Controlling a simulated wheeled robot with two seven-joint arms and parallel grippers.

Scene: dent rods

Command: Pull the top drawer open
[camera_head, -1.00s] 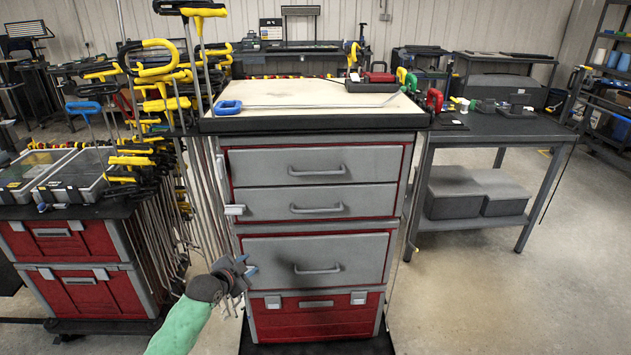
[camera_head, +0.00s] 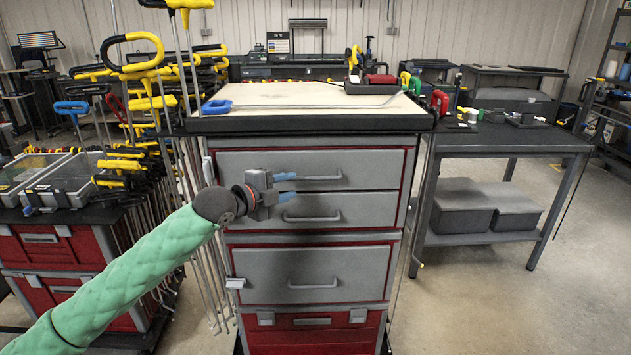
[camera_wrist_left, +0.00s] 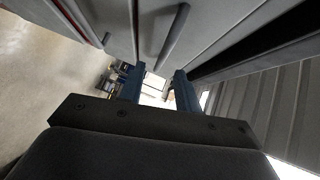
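The grey top drawer (camera_head: 380,165) of the cabinet is closed, and its bar handle (camera_head: 322,178) runs level across its front. My left gripper (camera_head: 287,187) is in front of the cabinet, by the left end of that handle. Its two blue fingers are apart, with nothing between them. In the left wrist view the open fingers (camera_wrist_left: 160,80) point toward the drawer front, and the handle bar (camera_wrist_left: 173,38) lies beyond the tips, roughly in line with the gap. My right gripper is not in view.
A second grey drawer (camera_head: 365,208) with its own handle sits just below. The worktop (camera_head: 300,95) overhangs above. Hanging clamps and rods (camera_head: 150,105) crowd the left side. A dark side table (camera_head: 540,138) stands at the right.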

